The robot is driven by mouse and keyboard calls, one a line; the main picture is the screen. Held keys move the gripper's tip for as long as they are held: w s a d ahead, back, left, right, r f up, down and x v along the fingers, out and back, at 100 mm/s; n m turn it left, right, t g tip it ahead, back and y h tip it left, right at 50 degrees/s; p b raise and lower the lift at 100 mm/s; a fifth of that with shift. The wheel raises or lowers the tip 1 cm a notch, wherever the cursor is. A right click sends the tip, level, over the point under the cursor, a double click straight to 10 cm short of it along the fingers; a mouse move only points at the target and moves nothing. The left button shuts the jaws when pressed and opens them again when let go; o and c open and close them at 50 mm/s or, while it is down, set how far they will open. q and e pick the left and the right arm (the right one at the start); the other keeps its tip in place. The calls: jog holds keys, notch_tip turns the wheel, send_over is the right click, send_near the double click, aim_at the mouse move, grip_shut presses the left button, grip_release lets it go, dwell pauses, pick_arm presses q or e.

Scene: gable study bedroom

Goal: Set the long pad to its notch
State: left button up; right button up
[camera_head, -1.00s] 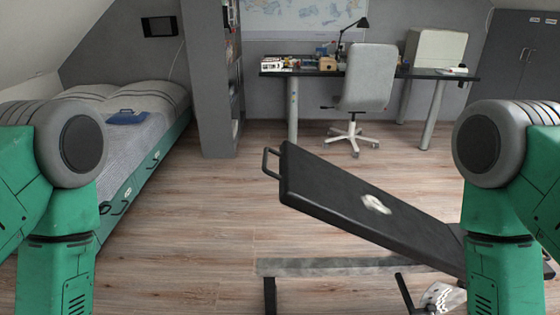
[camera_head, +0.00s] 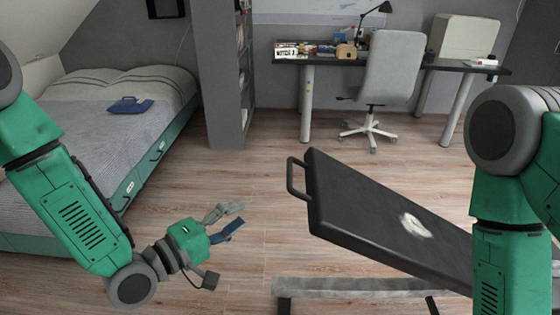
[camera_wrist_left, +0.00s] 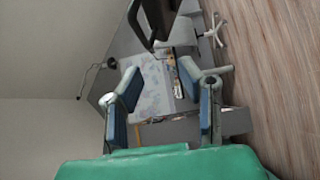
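The long pad (camera_head: 365,208) is black with a pale patch on top and slopes down to the right in the head view. A dark bar handle (camera_head: 291,180) sticks out from its raised left end. Its lower right end is hidden behind my right arm. A grey crossbar on dark legs (camera_head: 350,286) stands below and in front of the pad. My left gripper (camera_head: 236,217) is open and empty, left of the handle and apart from it. Its spread fingers also show in the left wrist view (camera_wrist_left: 160,85). My right gripper is out of view, and no notch can be made out.
A bed (camera_head: 75,130) with a blue clipboard-like thing (camera_head: 130,105) stands at the left. A shelf unit (camera_head: 220,75), a desk (camera_head: 440,66) and a swivel chair (camera_head: 391,70) stand at the back.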

aim_at(289, 171)
pick_arm(q)
jog(key=shift+t+h, duration=0.3)
jog(key=shift+h, duration=0.2)
jog(key=x, duration=0.5)
jog(key=r+b+x, duration=0.1)
jog(key=x, duration=0.4)
jog(key=r+b+x, duration=0.1)
jog(key=x, duration=0.4)
jog(key=shift+w+d, duration=0.1)
jog(key=shift+d, duration=0.2)
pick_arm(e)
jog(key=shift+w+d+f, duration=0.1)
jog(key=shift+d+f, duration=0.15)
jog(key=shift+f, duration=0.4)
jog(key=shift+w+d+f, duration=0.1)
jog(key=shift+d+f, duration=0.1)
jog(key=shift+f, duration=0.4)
pick_arm(q)
jog(key=shift+a, duration=0.2)
grip_shut()
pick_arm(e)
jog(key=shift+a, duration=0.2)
